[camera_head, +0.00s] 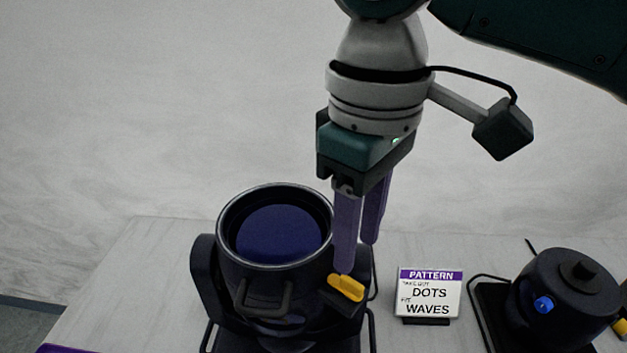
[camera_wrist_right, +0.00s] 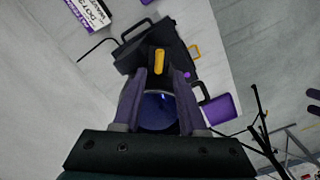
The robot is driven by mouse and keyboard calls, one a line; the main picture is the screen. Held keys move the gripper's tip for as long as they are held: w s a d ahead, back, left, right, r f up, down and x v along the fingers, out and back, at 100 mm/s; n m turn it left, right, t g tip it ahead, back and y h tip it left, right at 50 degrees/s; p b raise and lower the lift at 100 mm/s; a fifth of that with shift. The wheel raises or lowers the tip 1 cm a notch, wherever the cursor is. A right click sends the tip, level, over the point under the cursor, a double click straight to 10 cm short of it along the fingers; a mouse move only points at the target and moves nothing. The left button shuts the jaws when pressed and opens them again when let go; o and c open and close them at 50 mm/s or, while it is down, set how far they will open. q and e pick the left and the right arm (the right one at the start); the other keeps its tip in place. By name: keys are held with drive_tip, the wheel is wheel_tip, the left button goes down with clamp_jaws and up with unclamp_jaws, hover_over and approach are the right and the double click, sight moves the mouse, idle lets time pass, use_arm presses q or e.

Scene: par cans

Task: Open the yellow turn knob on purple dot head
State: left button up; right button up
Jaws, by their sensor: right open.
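The black par can head (camera_head: 262,268) with a purple lens stands at the middle of the table. Its yellow turn knob (camera_head: 346,287) sits on its right side, and it also shows in the right wrist view (camera_wrist_right: 159,60). A small purple dot (camera_wrist_right: 187,75) shows beside the head in the wrist view. My right gripper (camera_head: 357,257) points down, open and empty, just above the knob. In the wrist view its fingertips (camera_wrist_right: 160,72) are spread to either side of the knob's line; I cannot tell whether either touches it. My left gripper is not in view.
A sign (camera_head: 430,293) reading PATTERN, DOTS, WAVES stands right of the head. The pale table (camera_head: 150,260) is bare at left. A purple square (camera_wrist_right: 220,111) shows in the wrist view.

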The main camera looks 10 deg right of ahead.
sight(352, 281)
wheel_tip(352, 281, down, 6)
drive_tip(key=shift+f, duration=0.1)
clamp_jaws()
idle(0.5)
